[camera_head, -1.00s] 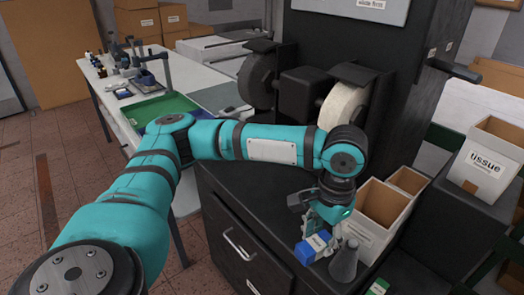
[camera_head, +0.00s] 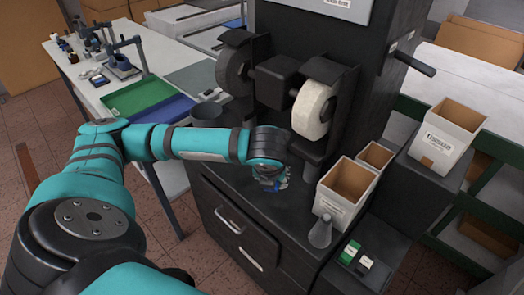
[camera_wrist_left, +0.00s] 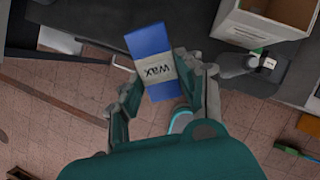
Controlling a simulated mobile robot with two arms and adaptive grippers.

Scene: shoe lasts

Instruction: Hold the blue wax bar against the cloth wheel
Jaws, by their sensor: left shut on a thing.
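The blue wax bar (camera_wrist_left: 150,45), with a pale "wax" label around its middle, is between the fingers of my left gripper (camera_wrist_left: 163,92) in the left wrist view. The gripper is shut on it, and the bar's far end sticks out past the fingers. In the head view my left gripper (camera_head: 271,181) is over the dark cabinet top, in front of and below the wheels; the bar is mostly hidden there. The off-white cloth wheel (camera_head: 309,112) is on the right side of the grinder, apart from the bar. My right gripper is not in view.
A darker grey wheel (camera_head: 234,73) is on the machine's left side. An open box (camera_head: 340,201), a smaller box (camera_head: 374,157) and a grey cone (camera_head: 320,233) stand right of my gripper. A "tissue" box (camera_head: 447,138) is farther right. A green tray (camera_head: 150,93) lies on the white table.

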